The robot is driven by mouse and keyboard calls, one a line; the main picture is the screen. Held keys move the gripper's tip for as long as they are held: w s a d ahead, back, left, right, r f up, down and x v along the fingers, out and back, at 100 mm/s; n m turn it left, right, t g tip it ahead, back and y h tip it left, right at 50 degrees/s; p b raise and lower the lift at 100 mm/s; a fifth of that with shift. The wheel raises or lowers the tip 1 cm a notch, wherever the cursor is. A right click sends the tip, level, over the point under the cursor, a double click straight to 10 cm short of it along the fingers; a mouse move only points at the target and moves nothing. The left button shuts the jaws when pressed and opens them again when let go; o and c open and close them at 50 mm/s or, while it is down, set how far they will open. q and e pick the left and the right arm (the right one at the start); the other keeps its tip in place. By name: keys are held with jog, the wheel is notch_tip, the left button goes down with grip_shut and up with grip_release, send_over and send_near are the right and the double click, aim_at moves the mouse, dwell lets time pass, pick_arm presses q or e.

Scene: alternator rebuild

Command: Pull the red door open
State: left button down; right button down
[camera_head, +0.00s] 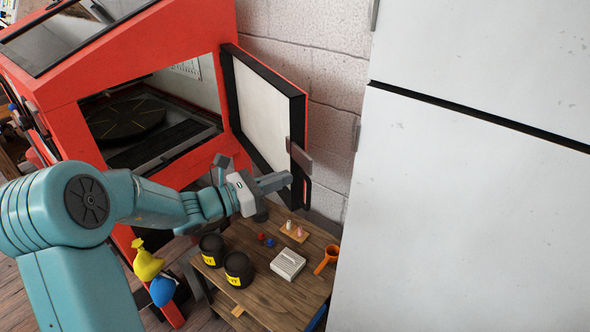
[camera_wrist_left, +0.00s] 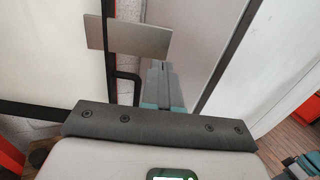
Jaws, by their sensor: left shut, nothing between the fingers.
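The red door (camera_head: 262,100) stands wide open on the right side of the red cabinet (camera_head: 170,35). Its pale inner panel and black frame face me in the head view. A grey-brown latch plate (camera_head: 300,158) and a dark handle sit at its free edge. In the left wrist view the door's pale panel (camera_wrist_left: 50,50), the latch plate (camera_wrist_left: 150,42) and the black handle (camera_wrist_left: 125,76) show. My left gripper (camera_head: 287,179) is shut and empty at the door's lower free edge, close to the handle; I cannot tell whether it touches. My right gripper is out of view.
A low wooden table (camera_head: 270,300) below holds two black jars (camera_head: 238,268), a pale grey block (camera_head: 288,263), an orange cup (camera_head: 326,260) and small parts. A large white cabinet (camera_head: 460,210) stands on the right. A block wall (camera_head: 325,90) is behind the door.

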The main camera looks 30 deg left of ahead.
aim_at(307, 170)
pick_arm(q)
jog(key=x, duration=0.2)
jog(key=shift+w+d+r+p, duration=0.1)
jog(key=shift+w+d+p, duration=0.15)
jog(key=shift+p, duration=0.1)
jog(key=shift+w+d, duration=0.25)
jog(key=shift+w, duration=0.35)
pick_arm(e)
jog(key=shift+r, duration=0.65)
